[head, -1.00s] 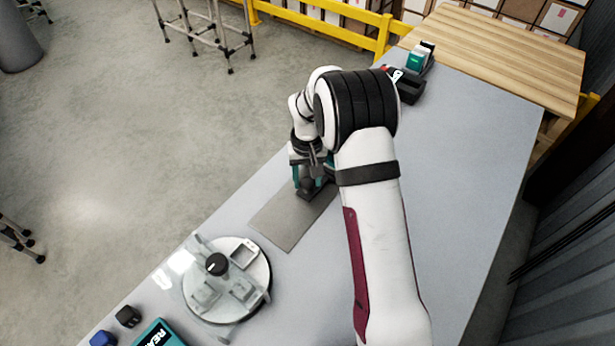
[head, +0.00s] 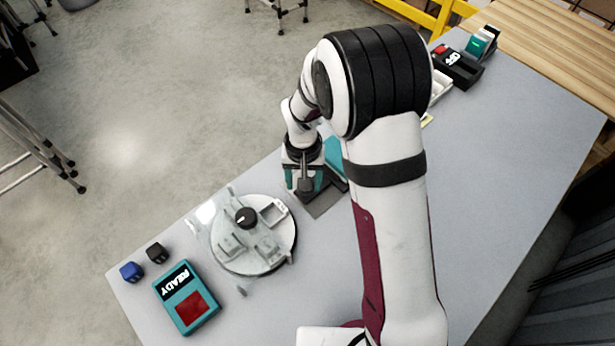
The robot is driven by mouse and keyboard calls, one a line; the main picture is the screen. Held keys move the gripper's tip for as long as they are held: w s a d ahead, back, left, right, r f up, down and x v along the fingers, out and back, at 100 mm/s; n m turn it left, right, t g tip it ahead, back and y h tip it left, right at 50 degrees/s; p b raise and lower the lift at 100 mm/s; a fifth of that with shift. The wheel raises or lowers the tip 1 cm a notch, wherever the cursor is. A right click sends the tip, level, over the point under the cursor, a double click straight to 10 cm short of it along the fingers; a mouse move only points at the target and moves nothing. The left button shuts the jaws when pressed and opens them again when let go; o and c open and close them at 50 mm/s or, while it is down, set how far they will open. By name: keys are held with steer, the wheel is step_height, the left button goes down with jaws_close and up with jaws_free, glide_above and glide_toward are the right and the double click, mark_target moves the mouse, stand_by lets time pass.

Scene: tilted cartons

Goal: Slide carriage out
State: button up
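My gripper (head: 306,187) points down over a small dark and teal piece at the near end of a teal-topped unit (head: 335,156). I take this piece to be the carriage, but the fingers and wrist hide most of it. I cannot tell whether the fingers are closed on it. The piece sits over a flat grey plate (head: 322,206), of which only a strip shows. My arm hides the right side of the unit.
A round clear-covered turntable (head: 280,252) with a black knob (head: 246,217) stands close to the gripper at lower left. A teal READY box (head: 187,300) and blue (head: 131,271) and black (head: 157,252) blocks lie nearer the front. The right tabletop is clear.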

steer(key=o, duration=0.4)
step_height(320, 180, up, 16)
steer(key=shift+f, duration=0.1)
stand_by(0.4)
steer(key=s+d+m, duration=0.2)
steer(key=s+d, duration=0.1)
steer(key=s, duration=0.4)
steer(key=s+d+r+m+y, duration=0.1)
steer(key=s+d, duration=0.2)
steer(key=s, duration=0.5)
steer(key=s+d+r+m, duration=0.1)
steer(key=s+d+m, duration=0.1)
steer(key=s, duration=0.6)
steer(key=shift+s+d+m+y, duration=0.15)
steer(key=shift+d+m+y, duration=0.2)
steer(key=shift+d, duration=0.35)
